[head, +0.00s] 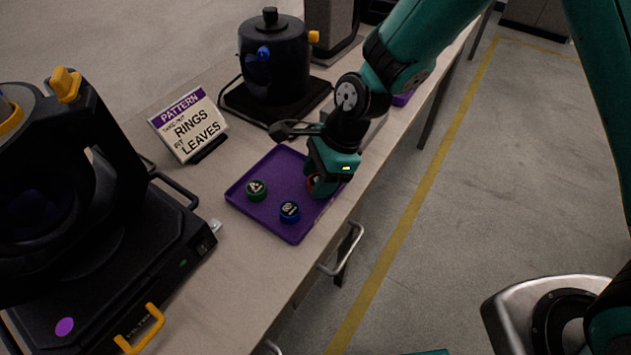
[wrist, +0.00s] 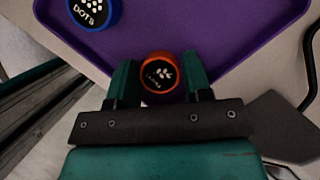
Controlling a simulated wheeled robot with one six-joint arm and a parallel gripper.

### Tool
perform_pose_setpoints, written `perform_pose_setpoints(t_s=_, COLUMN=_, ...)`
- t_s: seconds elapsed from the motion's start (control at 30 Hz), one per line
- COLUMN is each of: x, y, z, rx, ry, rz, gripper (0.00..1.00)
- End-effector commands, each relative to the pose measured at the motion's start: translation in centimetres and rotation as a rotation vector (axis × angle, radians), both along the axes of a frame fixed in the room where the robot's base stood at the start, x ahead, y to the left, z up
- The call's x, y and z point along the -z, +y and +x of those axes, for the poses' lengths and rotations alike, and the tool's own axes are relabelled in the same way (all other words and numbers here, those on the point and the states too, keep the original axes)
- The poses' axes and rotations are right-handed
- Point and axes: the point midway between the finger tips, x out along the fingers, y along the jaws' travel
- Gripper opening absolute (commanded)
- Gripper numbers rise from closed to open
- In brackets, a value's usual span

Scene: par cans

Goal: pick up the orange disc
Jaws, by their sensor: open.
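The orange disc (wrist: 159,73) lies on the purple tray, with a black top bearing a white leaf pattern and lettering. My gripper (wrist: 159,82) is open, with one green finger on each side of the disc; I cannot tell whether the fingers touch it. In the head view my gripper (head: 322,184) is low over the right part of the tray and hides most of the disc (head: 310,183), of which only a bit of orange shows.
The purple tray (head: 262,222) also holds a green disc (head: 256,190) and a blue disc (head: 289,211). A sign (head: 188,124) stands behind it. Black stage lamps stand at left (head: 70,240) and at the back (head: 272,60). The table's front edge is close to the tray.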

Motion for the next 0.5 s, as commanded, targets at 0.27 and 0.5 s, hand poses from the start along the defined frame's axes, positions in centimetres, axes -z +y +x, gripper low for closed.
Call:
perform_pose_setpoints(t_s=0.27, x=-0.05, y=0.0, z=0.01, rx=0.0, ry=0.0, rz=0.0, gripper=0.16)
perform_pose_setpoints(t_s=0.5, x=-0.13, y=0.01, z=0.01, rx=-0.001, ry=0.0, rz=0.0, gripper=0.13)
